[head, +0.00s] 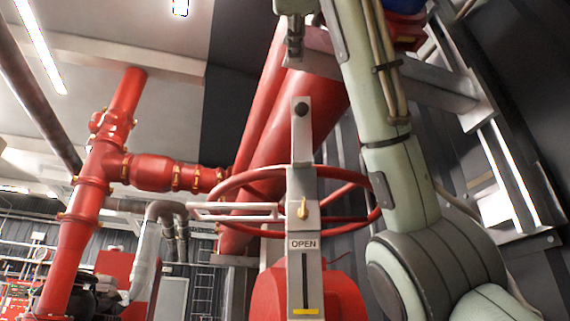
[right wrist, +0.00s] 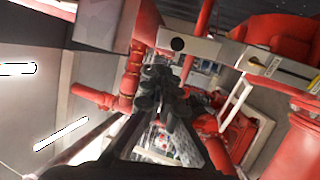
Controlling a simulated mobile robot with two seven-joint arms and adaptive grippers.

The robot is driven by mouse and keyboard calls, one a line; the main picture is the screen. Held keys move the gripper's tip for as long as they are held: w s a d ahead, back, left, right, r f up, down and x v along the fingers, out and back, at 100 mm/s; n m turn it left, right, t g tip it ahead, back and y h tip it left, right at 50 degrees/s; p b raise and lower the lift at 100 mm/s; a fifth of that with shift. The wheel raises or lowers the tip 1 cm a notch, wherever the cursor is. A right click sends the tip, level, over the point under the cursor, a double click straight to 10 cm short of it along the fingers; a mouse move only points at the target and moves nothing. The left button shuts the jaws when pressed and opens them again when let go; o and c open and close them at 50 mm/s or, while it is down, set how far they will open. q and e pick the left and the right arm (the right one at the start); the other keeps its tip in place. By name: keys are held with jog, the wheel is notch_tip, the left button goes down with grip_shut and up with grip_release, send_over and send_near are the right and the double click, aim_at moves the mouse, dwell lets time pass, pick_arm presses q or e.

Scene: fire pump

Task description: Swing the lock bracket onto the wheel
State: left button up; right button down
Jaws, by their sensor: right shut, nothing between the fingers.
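The red wheel (head: 225,186) surrounds a grey upright post (head: 294,262) marked OPEN. A grey bar with a black knob (head: 301,108) rises from the post's top. A pale U-shaped frame (head: 235,212) sticks out left from the post, across the wheel's left side. I cannot tell for sure whether the bar or the frame is the lock bracket. My right gripper (head: 295,48) is above the knob in the head view. In the right wrist view its dark fingers (right wrist: 165,88) are shut and empty, left of and below the knob (right wrist: 177,44). My left gripper is out of view.
Thick red pipes (head: 262,115) slope behind the wheel. More red piping (head: 80,205) stands at the left. A grey metal beam (head: 440,88) crosses behind my right arm. Open space lies left of the bar in the head view.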

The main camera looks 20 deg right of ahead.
aim_at(295, 100)
jog(key=p+x, duration=0.3)
jog(key=x, duration=0.9)
jog(key=shift+w+d, duration=0.15)
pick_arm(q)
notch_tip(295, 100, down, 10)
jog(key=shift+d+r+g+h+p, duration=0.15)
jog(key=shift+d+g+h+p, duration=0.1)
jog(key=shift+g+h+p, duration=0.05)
pick_arm(e)
jog(key=shift+w+d+r, duration=0.1)
jog(key=shift+w+r, duration=0.05)
jog(key=shift+w, duration=0.35)
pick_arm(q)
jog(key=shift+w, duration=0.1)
pick_arm(e)
jog(key=shift+d, duration=0.1)
